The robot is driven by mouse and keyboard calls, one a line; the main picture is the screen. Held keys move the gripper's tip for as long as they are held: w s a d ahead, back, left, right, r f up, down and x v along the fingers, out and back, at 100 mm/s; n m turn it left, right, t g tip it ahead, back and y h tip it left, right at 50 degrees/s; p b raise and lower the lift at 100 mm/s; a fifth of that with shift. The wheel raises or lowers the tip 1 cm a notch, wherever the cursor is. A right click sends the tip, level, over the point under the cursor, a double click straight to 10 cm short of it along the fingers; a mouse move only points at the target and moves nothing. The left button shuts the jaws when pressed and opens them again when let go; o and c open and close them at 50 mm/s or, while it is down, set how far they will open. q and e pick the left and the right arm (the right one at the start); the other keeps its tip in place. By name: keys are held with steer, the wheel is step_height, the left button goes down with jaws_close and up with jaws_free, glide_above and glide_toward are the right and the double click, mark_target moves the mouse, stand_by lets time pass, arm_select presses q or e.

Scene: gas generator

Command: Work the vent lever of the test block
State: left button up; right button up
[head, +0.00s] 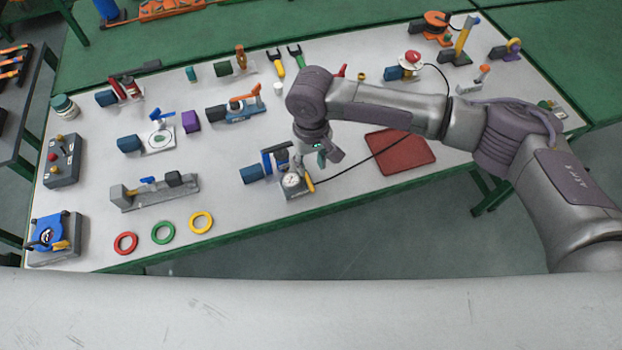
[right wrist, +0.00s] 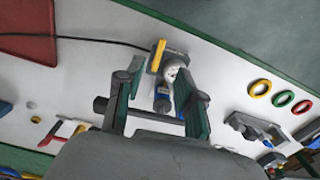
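The test block (head: 296,192) stands near the front edge of the table, with a round white gauge (head: 291,181) on it. A short yellow lever (head: 309,184) sits on its right side. In the right wrist view the yellow lever (right wrist: 158,56) is near the left fingertip, beside the gauge (right wrist: 170,72). My right gripper (head: 312,159) is just above and behind the block. Its two fingers (right wrist: 162,72) stand apart with nothing held between them. I cannot tell whether a finger touches the lever. My left gripper is not in view.
A black cable (head: 350,166) runs from the block to the right. A red mat (head: 400,152) lies to the right. Coloured rings (head: 163,232) lie front left. Bare table surrounds the block's front.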

mark_target(311, 186)
step_height(311, 186, down, 9)
steer(key=shift+f+p, duration=0.1)
steer(key=shift+p, duration=0.5)
jaws_close()
